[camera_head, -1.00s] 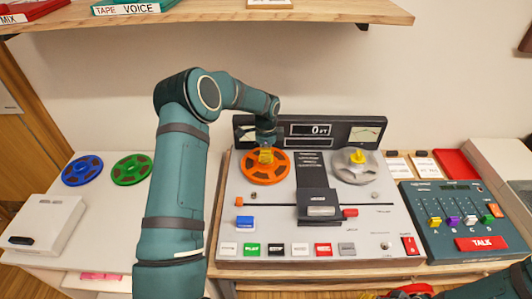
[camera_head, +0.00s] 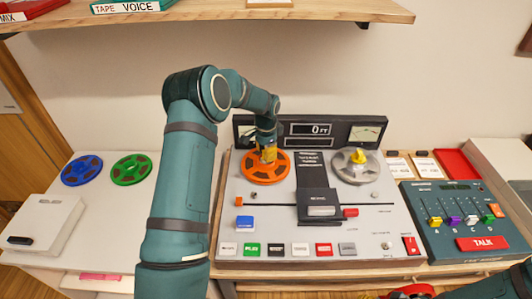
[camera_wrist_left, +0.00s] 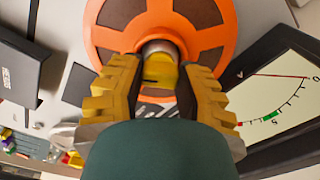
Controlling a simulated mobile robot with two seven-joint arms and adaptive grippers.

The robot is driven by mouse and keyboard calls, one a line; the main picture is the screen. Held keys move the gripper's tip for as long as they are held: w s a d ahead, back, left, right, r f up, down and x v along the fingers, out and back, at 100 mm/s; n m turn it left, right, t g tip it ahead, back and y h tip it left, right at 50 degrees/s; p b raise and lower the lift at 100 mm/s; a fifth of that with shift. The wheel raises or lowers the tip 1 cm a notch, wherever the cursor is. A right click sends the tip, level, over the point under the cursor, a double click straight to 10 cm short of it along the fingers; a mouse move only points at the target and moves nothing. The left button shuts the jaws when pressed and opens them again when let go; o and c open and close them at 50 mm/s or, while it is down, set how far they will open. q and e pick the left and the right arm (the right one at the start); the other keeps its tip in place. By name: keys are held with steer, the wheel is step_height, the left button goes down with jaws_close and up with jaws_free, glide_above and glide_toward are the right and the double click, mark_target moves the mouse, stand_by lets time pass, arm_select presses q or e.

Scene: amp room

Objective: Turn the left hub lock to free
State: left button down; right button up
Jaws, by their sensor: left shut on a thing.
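The orange reel (camera_head: 264,167) sits on the left hub of the tape machine. The left hub lock (camera_wrist_left: 160,72), a yellow knob, shows at the reel's centre in the left wrist view. My left gripper (camera_head: 268,155) is over that hub, its yellow-padded fingers (camera_wrist_left: 160,85) shut on the lock from both sides. The lock's exact turn angle is partly hidden by my fingers. On the right hub, a clear grey reel (camera_head: 354,170) carries a yellow lock (camera_head: 358,156). My right gripper is not in view.
The machine's dark meter panel (camera_head: 310,130) stands just behind the reels. A black head cover (camera_head: 317,205) lies between them. Blue (camera_head: 82,170) and green (camera_head: 131,167) reels lie to the left. A talk console (camera_head: 455,215) stands to the right.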

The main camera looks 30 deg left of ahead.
arm_select(q)
steer(key=n, duration=0.6)
steer(key=shift+f+n, duration=0.1)
steer(key=shift+n, duration=0.2)
steer(key=n, duration=0.5)
steer(key=shift+s+n, duration=0.1)
steer(key=shift+n, duration=0.2)
steer(key=c, duration=0.6)
jaws_free()
step_height(320, 180, up, 12)
steer(key=shift+r, duration=0.1)
stand_by(0.5)
